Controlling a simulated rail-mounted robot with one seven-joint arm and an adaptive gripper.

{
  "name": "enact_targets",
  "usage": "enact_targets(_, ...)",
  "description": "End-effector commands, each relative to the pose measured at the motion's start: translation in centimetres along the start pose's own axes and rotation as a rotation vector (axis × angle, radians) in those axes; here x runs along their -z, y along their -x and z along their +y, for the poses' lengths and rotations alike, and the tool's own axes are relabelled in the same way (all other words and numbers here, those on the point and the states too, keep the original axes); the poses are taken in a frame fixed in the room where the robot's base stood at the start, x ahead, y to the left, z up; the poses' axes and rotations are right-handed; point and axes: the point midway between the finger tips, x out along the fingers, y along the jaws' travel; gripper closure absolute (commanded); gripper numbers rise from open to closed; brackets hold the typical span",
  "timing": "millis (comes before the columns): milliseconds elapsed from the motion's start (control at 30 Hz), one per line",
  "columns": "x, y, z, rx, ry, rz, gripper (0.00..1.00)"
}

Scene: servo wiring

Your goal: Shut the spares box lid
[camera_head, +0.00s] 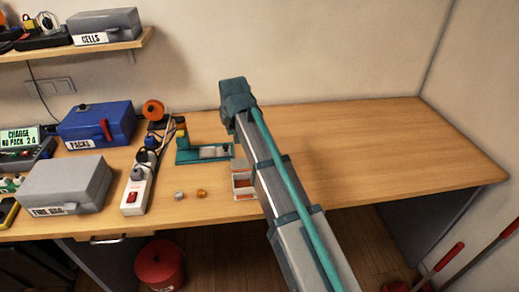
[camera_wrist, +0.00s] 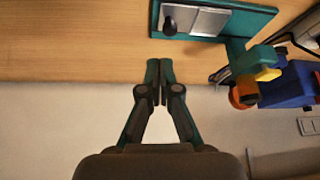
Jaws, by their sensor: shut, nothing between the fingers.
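No box in view carries a readable spares label. A small open tray-like box (camera_head: 243,183) with pale walls and reddish insides stands near the table's front edge, partly hidden behind my arm; I cannot tell whether it is the spares box or see its lid. In the wrist view my gripper (camera_wrist: 160,84) is shut and empty, its fingertips together near the table's back edge and wall. In the head view my arm reaches over the table and hides the fingers.
A teal fixture with metal plates (camera_head: 190,157) stands left of my arm; it also shows in the wrist view (camera_wrist: 255,22). A blue PACKS box (camera_head: 95,120), a grey FIRE BAG box (camera_head: 65,182) and a power strip (camera_head: 137,190) stand left. The table's right side (camera_head: 400,150) is clear.

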Motion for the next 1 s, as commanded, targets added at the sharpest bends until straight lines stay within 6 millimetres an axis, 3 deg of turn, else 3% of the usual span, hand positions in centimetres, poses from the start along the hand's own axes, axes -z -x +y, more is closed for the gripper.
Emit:
enact_targets(33, 0.1, 0.4, 2.7, -0.019, -0.038, -0.035, 1.00)
enact_targets(100, -0.3, 1.2, 5.2, -0.037, -0.077, -0.081, 1.00)
enact_targets(267, -0.9, 2.2, 8.3, -0.059, -0.124, -0.140, 1.00)
enact_targets(567, -1.5, 0.2, 8.7, -0.061, -0.130, -0.151, 1.00)
enact_targets(1000, -2.5, -7.3, 9.1, -0.061, -0.129, -0.150, 1.00)
